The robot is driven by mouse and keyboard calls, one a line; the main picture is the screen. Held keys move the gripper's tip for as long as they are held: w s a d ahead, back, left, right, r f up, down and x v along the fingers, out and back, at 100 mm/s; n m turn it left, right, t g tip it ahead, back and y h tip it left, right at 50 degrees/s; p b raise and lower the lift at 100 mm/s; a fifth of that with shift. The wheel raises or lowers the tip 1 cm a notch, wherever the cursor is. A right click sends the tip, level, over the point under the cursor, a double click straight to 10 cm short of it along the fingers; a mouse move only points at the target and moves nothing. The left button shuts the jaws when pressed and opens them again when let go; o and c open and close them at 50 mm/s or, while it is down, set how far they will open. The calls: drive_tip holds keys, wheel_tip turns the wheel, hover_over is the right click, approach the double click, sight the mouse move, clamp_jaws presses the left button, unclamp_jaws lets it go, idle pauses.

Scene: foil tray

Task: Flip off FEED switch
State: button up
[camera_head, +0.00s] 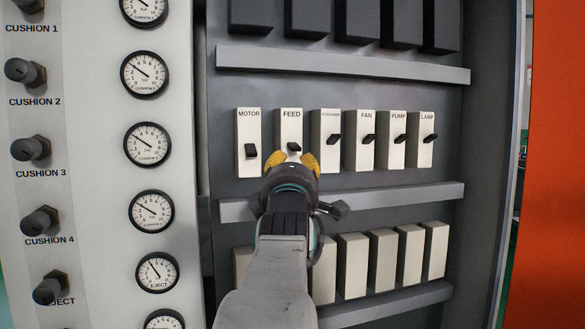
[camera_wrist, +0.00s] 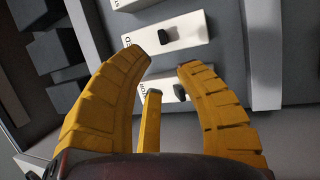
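The FEED switch (camera_head: 292,125) is a pale upright plate with a small black lever, second from the left in the row of labelled switches in the head view. In the wrist view its black lever (camera_wrist: 164,37) shows just beyond the fingertips. My gripper (camera_head: 291,159) has yellow fingers, set apart with nothing between their tips, at the lower part of the FEED plate. The fingers also show in the wrist view (camera_wrist: 165,62), with a thinner yellow bar between them. I cannot tell whether a fingertip touches the plate. The FEED plate's lower end is hidden by my gripper.
The MOTOR switch (camera_head: 249,145) stands close on the left. The third switch (camera_head: 329,140) is close on the right, then FAN, PUMP and LAMP. A grey rail (camera_head: 400,197) runs below the row and another (camera_head: 350,66) above. Gauges and knobs line the left panel.

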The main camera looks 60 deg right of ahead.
drive_tip(key=shift+s+a+f, duration=0.1)
drive_tip(key=shift+s+a, duration=0.05)
drive_tip(key=shift+a, duration=0.15)
